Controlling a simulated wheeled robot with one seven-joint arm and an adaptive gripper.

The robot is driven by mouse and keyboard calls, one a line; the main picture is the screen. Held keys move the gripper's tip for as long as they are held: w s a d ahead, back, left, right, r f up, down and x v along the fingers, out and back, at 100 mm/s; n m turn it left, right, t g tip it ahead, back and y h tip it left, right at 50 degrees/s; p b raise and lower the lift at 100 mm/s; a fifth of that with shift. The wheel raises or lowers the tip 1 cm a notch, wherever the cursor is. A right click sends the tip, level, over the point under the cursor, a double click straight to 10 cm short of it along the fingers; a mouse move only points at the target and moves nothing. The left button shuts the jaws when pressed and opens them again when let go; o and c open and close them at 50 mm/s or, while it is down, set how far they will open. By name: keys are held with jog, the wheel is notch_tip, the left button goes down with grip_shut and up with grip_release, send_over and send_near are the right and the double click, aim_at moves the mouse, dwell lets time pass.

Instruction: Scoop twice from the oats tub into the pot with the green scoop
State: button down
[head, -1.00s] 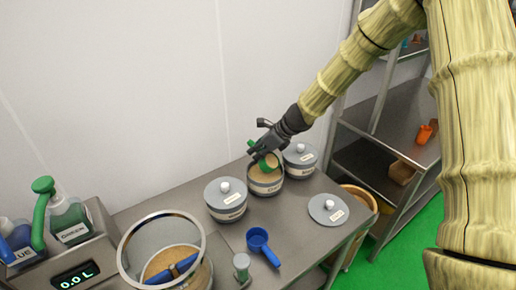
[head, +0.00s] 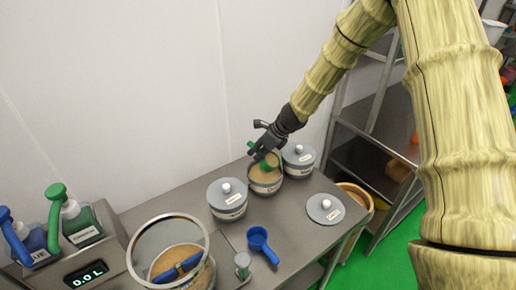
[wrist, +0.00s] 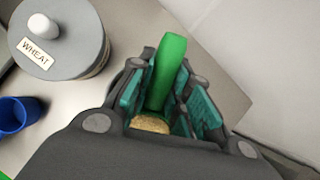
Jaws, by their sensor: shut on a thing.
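My gripper (head: 264,150) is shut on the green scoop, whose handle (wrist: 166,72) stands between the jaws in the wrist view. The scoop's green bowl (head: 269,163) is at the mouth of the open tub (head: 265,184), over or in its tan contents. I cannot tell how deep it sits or how full it is. The tub's label is too small to read, but it is the only open tub in the row.
Lidded tubs stand left (head: 227,208) and right (head: 299,165) of the open tub. A loose lid (head: 325,209) lies on the counter at right. A blue scoop (head: 259,240) and a small jar (head: 242,265) lie between tubs and pot. Pump bottles (head: 80,222) stand at far left.

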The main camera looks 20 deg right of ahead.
jog(key=shift+r+g+h+p, duration=0.45)
jog(key=shift+g+h+p, duration=0.05)
jog(key=shift+p, duration=2.8)
jog(key=shift+a+r+h, duration=0.1)
jog(key=shift+r+h, duration=0.05)
jog(key=shift+h, duration=0.25)
jog(key=shift+r+g+h, duration=0.3)
jog(key=shift+r+g, duration=0.05)
jog(key=shift+g, duration=0.25)
jog(key=shift+r+g+h, duration=1.1)
jog(key=shift+h, duration=0.2)
jog(key=shift+f, duration=0.1)
